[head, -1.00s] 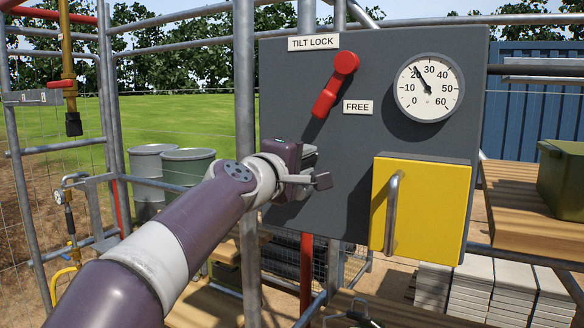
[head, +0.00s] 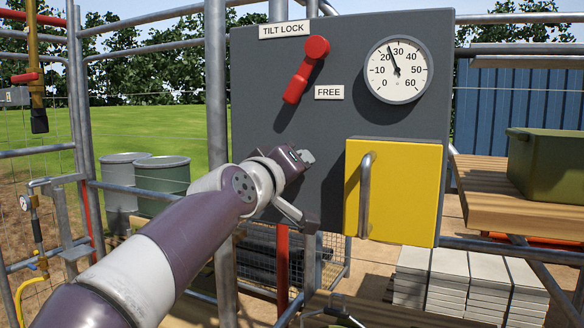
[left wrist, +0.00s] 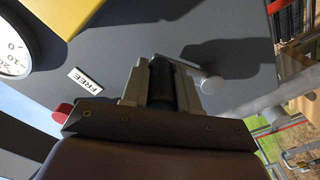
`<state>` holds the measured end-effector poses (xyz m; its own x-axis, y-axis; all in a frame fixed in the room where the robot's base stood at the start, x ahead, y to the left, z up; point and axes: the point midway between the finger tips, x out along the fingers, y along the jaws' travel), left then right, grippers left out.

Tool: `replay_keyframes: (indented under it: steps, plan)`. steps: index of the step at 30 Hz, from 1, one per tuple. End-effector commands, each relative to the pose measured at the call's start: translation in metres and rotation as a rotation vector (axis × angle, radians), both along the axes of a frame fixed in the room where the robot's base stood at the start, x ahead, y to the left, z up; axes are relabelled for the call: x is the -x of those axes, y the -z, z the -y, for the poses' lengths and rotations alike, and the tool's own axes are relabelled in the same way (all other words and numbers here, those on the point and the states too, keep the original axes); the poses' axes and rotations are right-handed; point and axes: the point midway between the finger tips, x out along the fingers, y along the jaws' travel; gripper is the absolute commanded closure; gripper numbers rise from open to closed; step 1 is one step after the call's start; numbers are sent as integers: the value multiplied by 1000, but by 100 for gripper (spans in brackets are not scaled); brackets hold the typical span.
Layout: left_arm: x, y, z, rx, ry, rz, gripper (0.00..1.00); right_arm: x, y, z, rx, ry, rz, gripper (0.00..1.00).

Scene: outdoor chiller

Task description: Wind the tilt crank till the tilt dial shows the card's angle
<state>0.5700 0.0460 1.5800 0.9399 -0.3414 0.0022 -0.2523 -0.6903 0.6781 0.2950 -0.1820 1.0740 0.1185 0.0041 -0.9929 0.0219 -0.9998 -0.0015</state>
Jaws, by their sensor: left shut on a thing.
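The tilt dial (head: 398,69) is a round white gauge marked 0 to 60 at the panel's upper right. Its needle points between 20 and 30, roughly mid-way. My left gripper (head: 303,156) is low on the grey panel, left of the yellow box. In the left wrist view, its jaws (left wrist: 160,92) are shut around a dark cylindrical crank handle (left wrist: 162,82). A pale round knob (left wrist: 212,85) sits right beside the jaws. My wrist hides most of the crank in the head view. I see no card with a readable angle. My right gripper is not in view.
The red tilt lock lever (head: 303,72) slants down-left between the TILT LOCK (head: 284,30) and FREE (head: 329,92) labels. A yellow box (head: 400,190) with a grey bar handle sticks out to the right. A scaffold post (head: 216,120) stands close to my left arm.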

Motion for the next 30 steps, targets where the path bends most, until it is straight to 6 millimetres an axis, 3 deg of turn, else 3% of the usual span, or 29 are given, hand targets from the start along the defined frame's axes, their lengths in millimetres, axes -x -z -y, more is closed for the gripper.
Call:
replay_keyframes:
  steps: [16,17,19,30]
  plan:
    - [0,2,1,-23,0,9,100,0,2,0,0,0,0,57]
    - [0,2,1,-23,0,9,68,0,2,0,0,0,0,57]
    - [0,2,1,-23,0,9,45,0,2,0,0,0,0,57]
    - [8,4,-2,-23,0,10,45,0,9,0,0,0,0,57]
